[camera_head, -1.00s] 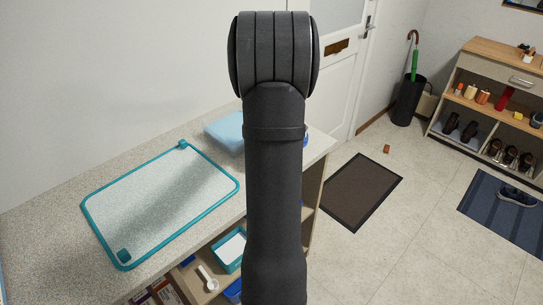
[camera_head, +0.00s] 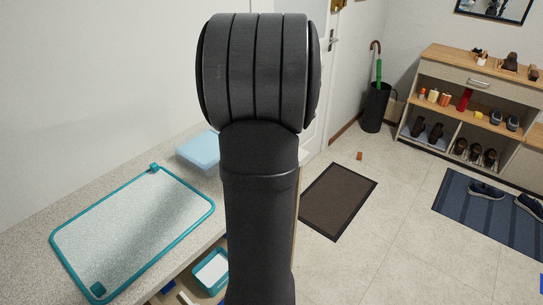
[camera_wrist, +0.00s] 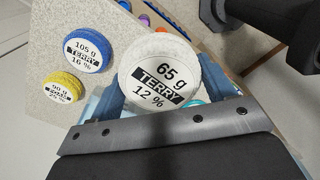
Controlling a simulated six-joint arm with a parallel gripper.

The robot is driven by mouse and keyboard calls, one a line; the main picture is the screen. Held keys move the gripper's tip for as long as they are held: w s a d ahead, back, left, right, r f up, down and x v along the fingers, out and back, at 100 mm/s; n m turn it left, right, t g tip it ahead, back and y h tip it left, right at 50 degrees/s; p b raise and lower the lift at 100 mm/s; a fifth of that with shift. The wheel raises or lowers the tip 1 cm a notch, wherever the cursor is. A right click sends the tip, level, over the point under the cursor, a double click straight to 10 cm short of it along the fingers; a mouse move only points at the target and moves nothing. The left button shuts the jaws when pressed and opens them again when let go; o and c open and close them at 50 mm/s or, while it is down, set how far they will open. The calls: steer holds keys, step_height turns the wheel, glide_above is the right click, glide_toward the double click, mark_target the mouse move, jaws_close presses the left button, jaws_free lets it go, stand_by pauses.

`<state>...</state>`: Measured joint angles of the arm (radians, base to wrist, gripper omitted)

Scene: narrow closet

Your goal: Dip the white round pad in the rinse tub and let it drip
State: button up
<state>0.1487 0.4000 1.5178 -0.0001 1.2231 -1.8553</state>
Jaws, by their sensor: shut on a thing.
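The white round pad (camera_wrist: 160,62), labelled "65 g TERRY 12 %", faces me in the wrist view. My gripper (camera_wrist: 162,85) is shut on it, one bluish finger at each side. The counter behind the pad is partly hidden by it. In the head view a light-blue box-like thing (camera_head: 198,152) stands at the back of the counter, partly behind my arm; I cannot tell if it is the rinse tub. My gripper is not visible in the head view.
A blue-rimmed pad (camera_wrist: 89,50) and a yellow-rimmed pad (camera_wrist: 61,87) lie left of the held pad. A teal-framed board (camera_head: 135,225) lies on the counter (camera_head: 30,225). A teal tray (camera_head: 212,272) is on a shelf below. A dark mat (camera_head: 338,200) lies on the floor.

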steer(key=w+a+r+n, duration=0.1)
steer(key=w+a+n, duration=0.2)
steer(key=w+a, duration=0.65)
steer(key=w+a+r+n, duration=0.1)
steer(key=w+a+n, duration=0.1)
steer(key=w+a, duration=0.75)
steer(key=shift+s+a+f, duration=0.35)
steer(key=shift+a+f, duration=0.1)
steer(key=shift+f, duration=1.5)
steer(key=shift+s+a+f, duration=0.4)
steer(key=shift+a+f, duration=0.1)
steer(key=shift+f, duration=1.45)
steer(key=shift+s+a+f, duration=0.35)
steer(key=shift+a+f, duration=0.1)
steer(key=shift+f, duration=1.5)
steer(key=shift+r, duration=0.15)
step_height(320, 180, up, 7)
steer(key=shift+r, duration=2.35)
steer(key=shift+n, duration=0.3)
